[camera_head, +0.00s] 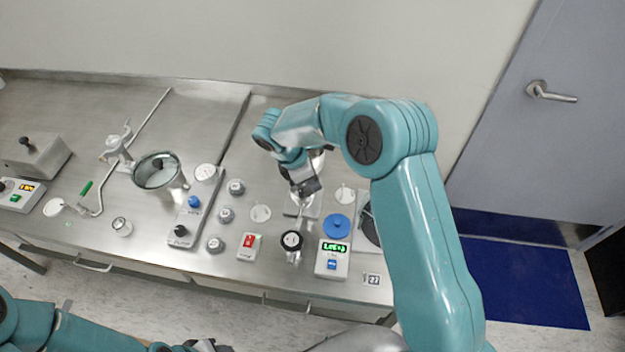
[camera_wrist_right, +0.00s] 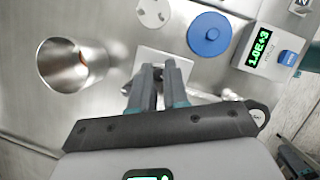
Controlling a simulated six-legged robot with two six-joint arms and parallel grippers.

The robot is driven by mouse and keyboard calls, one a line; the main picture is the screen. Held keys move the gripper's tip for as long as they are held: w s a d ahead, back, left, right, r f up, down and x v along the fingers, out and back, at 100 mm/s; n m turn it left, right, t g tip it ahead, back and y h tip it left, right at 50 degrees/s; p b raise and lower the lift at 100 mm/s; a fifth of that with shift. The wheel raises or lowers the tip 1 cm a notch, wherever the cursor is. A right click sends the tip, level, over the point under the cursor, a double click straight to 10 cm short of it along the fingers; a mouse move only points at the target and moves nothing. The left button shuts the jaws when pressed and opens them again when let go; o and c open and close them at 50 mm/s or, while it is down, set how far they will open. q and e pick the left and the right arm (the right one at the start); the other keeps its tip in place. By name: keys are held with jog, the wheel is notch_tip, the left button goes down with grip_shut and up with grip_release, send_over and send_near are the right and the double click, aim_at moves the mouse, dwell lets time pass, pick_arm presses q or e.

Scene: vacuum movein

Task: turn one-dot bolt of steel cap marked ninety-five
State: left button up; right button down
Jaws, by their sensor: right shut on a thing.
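My right gripper (camera_head: 303,197) points down at a square steel plate (camera_head: 290,209) on the bench. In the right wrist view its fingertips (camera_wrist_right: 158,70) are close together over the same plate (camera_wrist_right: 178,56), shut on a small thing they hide. I cannot tell whether it is a bolt. Several small round steel pieces (camera_head: 226,214) stand left of the gripper, apart from it. Their marks are too small to read, and no ninety-five or dots are legible. My left gripper (camera_head: 205,346) is only partly in view at the bottom edge.
A steel cup (camera_wrist_right: 72,65) stands beside the plate. A red-switch box (camera_head: 250,245) and a blue-knob controller (camera_head: 190,218) stand left.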

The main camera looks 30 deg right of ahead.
jog(key=m+g, duration=0.1)
jog(key=m, duration=0.1)
jog(key=shift+w+m+b, duration=0.15)
jog(key=shift+m+b, duration=0.15)
jog(key=shift+b, duration=0.1)
jog(key=m+g+y, duration=0.1)
jog(key=m, duration=0.1)
jog(key=shift+m, duration=0.4)
jog(key=m+y, duration=0.1)
jog(key=m, duration=0.2)
jog(key=m+g, duration=0.1)
jog(key=m, duration=0.2)
jog(key=shift+w+d+r+m+y+b, duration=0.1)
jog(key=shift+w+d+m+y+b, duration=0.1)
jog(key=shift+m+y+b, duration=0.15)
jog(key=c, duration=1.1)
grip_release()
jog(key=shift+s, duration=0.1)
jog(key=shift+w+r, duration=0.2)
jog(key=shift+r, duration=0.05)
jog(key=d+v, duration=0.1)
jog(key=v, duration=0.5)
jog(key=shift+w+a+r, duration=0.2)
jog(key=shift+a+r, duration=0.2)
jog(key=shift+a, duration=0.1)
